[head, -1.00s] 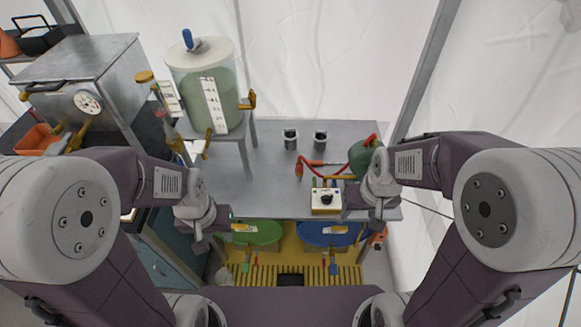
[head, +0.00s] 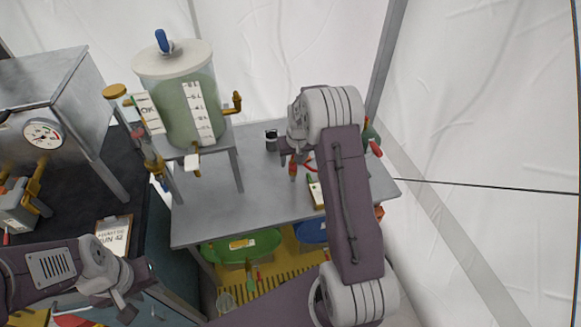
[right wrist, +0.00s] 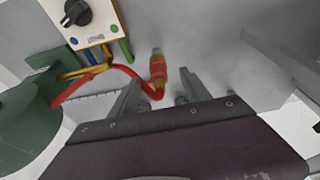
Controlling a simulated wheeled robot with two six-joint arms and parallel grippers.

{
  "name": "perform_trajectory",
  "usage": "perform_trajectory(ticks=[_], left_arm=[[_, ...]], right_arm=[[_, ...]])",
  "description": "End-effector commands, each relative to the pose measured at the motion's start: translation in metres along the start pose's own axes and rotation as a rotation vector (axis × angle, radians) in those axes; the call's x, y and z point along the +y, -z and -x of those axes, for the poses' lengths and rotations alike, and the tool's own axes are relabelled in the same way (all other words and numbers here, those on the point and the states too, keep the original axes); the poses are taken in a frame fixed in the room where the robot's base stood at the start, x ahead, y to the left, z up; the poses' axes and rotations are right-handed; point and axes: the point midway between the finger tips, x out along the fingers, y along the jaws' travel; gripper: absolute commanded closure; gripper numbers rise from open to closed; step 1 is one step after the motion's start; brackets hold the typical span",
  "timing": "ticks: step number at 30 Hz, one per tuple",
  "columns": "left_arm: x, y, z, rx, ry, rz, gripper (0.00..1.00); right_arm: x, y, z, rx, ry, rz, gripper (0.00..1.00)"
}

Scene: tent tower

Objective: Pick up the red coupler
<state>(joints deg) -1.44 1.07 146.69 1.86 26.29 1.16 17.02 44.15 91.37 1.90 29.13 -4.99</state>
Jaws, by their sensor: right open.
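The red coupler (head: 292,169) stands on the grey table, partly hidden by my right arm in the head view. In the right wrist view the red coupler (right wrist: 158,73) has gold bands, a grey tip and a red hose. My right gripper (right wrist: 160,80) is open, and the coupler shows between its two fingers without visible grip; depth is hard to judge. In the head view my right gripper (head: 286,148) is just above the coupler. My left gripper (head: 135,288) is at the lower left, away from the coupler, and its jaws are unclear.
A white box with a black knob (right wrist: 78,20) and a green rounded body (right wrist: 35,110) are close by. A dark can (head: 271,140) stands behind the coupler. A green-filled tank (head: 178,105) stands at the left. Table space (head: 225,215) in front is bare.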

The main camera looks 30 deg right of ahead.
Motion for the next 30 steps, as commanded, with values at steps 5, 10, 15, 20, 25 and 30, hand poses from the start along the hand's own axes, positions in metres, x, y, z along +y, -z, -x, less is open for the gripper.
perform_trajectory(ticks=[5, 10, 15, 20, 25, 30], left_arm=[[0.000, 0.000, 0.001, 0.000, 0.000, 0.000, 0.64], [0.000, 0.001, 0.005, 0.000, 0.000, 0.000, 0.64], [0.000, 0.001, 0.005, 0.000, 0.000, 0.000, 0.64], [0.000, 0.001, 0.005, 0.000, 0.000, 0.000, 0.64], [0.000, 0.001, 0.005, 0.000, 0.000, 0.000, 0.64], [0.000, 0.001, 0.005, 0.000, 0.000, 0.000, 0.64]], right_arm=[[0.000, 0.001, -0.011, 0.002, 0.000, 0.000, 0.45], [0.002, -0.001, -0.033, -0.003, 0.000, 0.000, 0.45], [0.002, -0.001, -0.059, 0.000, 0.000, 0.001, 0.45], [0.003, 0.000, -0.062, 0.002, 0.000, 0.001, 0.45], [0.003, 0.000, -0.062, 0.002, 0.000, 0.001, 0.67], [0.002, 0.000, -0.062, 0.002, 0.000, 0.001, 1.00]])
